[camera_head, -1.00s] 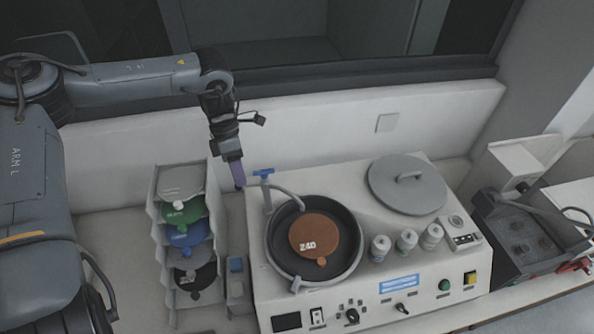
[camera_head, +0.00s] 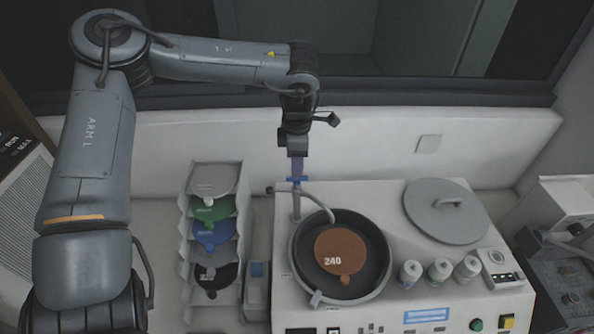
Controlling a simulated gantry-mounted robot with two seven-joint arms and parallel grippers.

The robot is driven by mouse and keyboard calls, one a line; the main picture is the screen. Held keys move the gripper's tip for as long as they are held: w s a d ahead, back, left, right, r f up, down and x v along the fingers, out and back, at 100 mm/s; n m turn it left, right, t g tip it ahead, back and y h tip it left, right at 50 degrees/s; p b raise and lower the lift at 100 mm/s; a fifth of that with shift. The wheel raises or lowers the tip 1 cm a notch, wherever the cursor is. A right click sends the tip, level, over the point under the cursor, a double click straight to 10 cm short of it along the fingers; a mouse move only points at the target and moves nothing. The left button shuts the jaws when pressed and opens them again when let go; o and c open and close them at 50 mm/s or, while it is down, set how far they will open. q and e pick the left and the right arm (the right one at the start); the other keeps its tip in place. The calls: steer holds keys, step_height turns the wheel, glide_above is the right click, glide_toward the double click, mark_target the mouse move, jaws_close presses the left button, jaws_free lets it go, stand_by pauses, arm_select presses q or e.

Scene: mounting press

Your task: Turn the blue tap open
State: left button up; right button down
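The blue tap (camera_head: 299,180) sits on top of the pipe at the back left of the white machine. Its curved grey spout (camera_head: 318,200) reaches over the round bowl (camera_head: 372,284). A brown disc marked 240 (camera_head: 341,252) lies in the bowl. My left gripper (camera_head: 297,174) points down directly over the tap, its purple-blue fingers at or just above the handle. I cannot tell whether they touch it, and the gap between the fingers is not visible. My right gripper is not in view.
A rack (camera_head: 186,272) with several coloured discs stands left of the machine (camera_head: 291,296). A white wall (camera_head: 375,160) runs close behind.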

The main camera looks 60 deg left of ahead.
mark_target(297, 180)
arm_select(q)
steer(key=shift+f, duration=1.8)
jaws_close()
